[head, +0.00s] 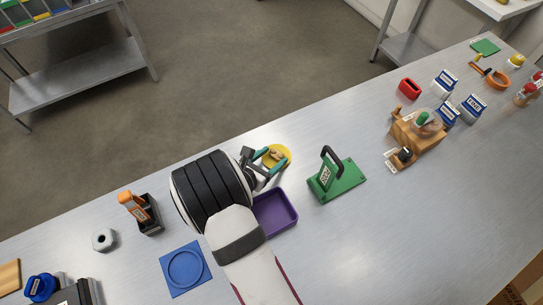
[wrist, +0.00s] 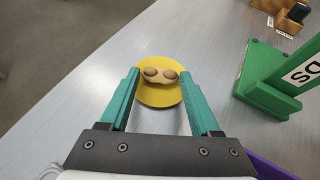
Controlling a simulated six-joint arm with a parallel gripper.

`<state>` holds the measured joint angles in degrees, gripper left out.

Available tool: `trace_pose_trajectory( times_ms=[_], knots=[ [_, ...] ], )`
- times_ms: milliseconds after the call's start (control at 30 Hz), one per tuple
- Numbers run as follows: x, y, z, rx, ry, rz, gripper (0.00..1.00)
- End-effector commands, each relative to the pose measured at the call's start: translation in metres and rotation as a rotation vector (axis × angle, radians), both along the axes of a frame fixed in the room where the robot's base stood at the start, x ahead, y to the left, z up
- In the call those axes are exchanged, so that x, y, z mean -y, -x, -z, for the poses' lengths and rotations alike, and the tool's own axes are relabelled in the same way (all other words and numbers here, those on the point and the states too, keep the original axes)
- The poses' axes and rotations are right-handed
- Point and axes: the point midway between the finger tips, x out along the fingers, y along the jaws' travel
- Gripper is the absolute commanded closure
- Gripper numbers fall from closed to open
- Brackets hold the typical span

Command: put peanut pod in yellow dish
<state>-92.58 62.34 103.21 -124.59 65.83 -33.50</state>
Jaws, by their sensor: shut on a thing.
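The tan peanut pod (wrist: 160,76) is between the two teal fingertips of my gripper (wrist: 160,74), which is shut on it. The pod lies crosswise, with its two rounded lobes showing. The yellow dish (wrist: 158,97) is directly beneath or behind the pod in the wrist view. In the head view the yellow dish (head: 286,161) is near the table's far edge, with my gripper (head: 271,156) over it and the pod (head: 277,154) showing there. I cannot tell whether the pod touches the dish.
A purple tray (head: 291,215) is just below my gripper, partly behind my arm. A green stand with a black handle (head: 349,181) is to the right. A blue plate (head: 203,272) and an orange-topped holder (head: 148,217) are to the left. Bare table lies between dish and stand.

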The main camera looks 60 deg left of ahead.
Motion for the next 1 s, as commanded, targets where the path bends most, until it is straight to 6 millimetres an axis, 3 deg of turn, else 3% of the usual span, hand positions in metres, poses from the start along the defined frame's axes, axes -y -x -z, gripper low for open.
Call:
trace_pose_trajectory(
  times_ms=[167,200,367,667,767,1000],
  knots=[
    [0.0,0.0,0.002,0.001,0.001,0.0,0.95],
    [0.0,0.0,0.002,0.001,0.001,0.0,0.35],
    [0.0,0.0,0.002,0.0,0.0,0.001,0.07],
    [0.0,0.0,-0.001,0.001,-0.001,0.001,0.07],
    [0.006,0.014,-0.009,0.0,0.0,-0.002,0.07],
    [0.033,0.067,-0.042,0.001,-0.001,-0.003,0.07]
  ],
)
